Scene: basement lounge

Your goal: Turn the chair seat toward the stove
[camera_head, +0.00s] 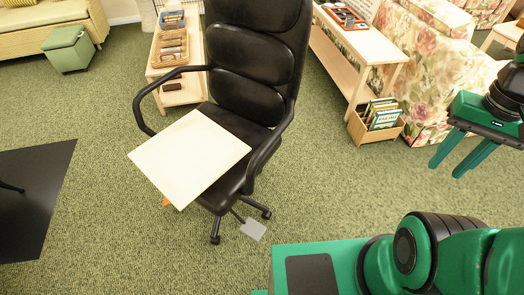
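A black padded office chair (247,54) with looped armrests stands on the carpet in the middle of the head view. Its backrest is at the far side and its seat faces the lower left. A flat cream square board (188,158) lies over the seat's front and hides much of it. The wheeled base (216,229) shows only in part. My gripper (445,171) is at the right, apart from the chair, with a gap between its two green fingers and nothing between them. I see no stove.
A black mat (32,200) lies at the left. A low wooden shelf with baskets (172,45) stands behind the chair. A wooden table (366,45), a book crate (376,120) and a floral sofa (432,65) stand at the right. Carpet between chair and gripper is clear.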

